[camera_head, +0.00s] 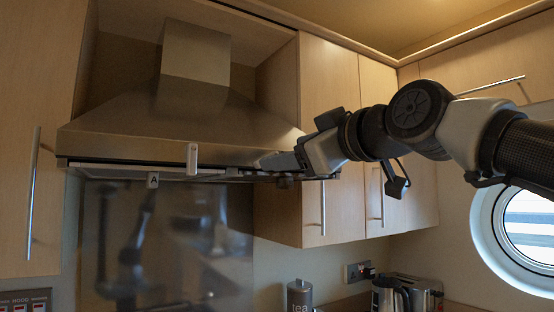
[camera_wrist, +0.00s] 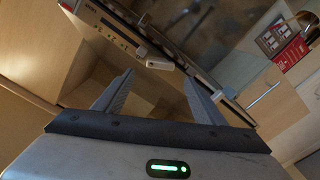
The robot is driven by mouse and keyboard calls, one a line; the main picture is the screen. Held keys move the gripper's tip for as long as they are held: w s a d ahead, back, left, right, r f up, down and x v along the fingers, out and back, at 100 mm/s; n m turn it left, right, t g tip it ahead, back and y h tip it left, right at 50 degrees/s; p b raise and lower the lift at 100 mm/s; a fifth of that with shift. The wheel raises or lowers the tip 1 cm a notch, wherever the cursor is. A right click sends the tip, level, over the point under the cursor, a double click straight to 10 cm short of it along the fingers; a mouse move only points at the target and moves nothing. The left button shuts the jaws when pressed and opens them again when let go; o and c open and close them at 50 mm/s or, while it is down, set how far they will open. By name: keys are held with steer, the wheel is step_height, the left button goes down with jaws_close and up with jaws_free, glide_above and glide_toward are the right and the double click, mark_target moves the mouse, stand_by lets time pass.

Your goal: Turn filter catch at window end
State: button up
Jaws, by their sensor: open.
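The cooker hood (camera_head: 150,125) is a steel canopy on the wall, with a filter (camera_head: 120,171) along its underside. A pale upright tab (camera_head: 192,157) sits at its front edge, and a tag marked "A" (camera_head: 152,180) hangs below. My gripper (camera_head: 262,165) reaches in from the right to the hood's window-end lower edge, its fingers pointing left. In the wrist view my gripper (camera_wrist: 160,80) is open, its fingers apart with nothing held between them. A pale block (camera_wrist: 160,63) shows beyond the fingertips. I cannot clearly tell the window-end filter catch; my gripper partly covers that area.
Wall cupboards (camera_head: 329,130) with bar handles stand right of the hood, close behind my arm. The round window (camera_head: 530,225) is at far right. A kettle (camera_head: 390,295) and a tea canister (camera_head: 299,296) stand below. Space under the hood looks clear.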

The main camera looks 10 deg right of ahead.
steer(key=v, duration=1.1)
steer(key=shift+b, duration=0.35)
steer(key=shift+w, duration=0.1)
steer(key=shift+c, duration=0.4)
steer(key=c, duration=0.4)
steer(key=shift+r+m+p, duration=0.1)
steer(key=shift+m+p, duration=0.2)
steer(key=shift+m, duration=0.7)
steer(key=c, duration=0.3)
steer(key=m, duration=0.2)
steer(key=shift+m+p, duration=0.3)
steer(key=shift+p, duration=0.05)
steer(key=c, duration=0.3)
steer(key=w+a+m+p, duration=0.1)
steer(key=w+m, duration=0.3)
steer(key=w, duration=0.1)
steer(key=w+a+m+p, duration=0.1)
steer(key=w+m, duration=0.4)
steer(key=w, duration=0.1)
steer(key=w+a+m+p, duration=0.2)
steer(key=w+m, duration=0.2)
steer(key=w, duration=0.1)
steer(key=shift+w, duration=0.4)
steer(key=shift+c, duration=0.2)
steer(key=shift+c, duration=0.4)
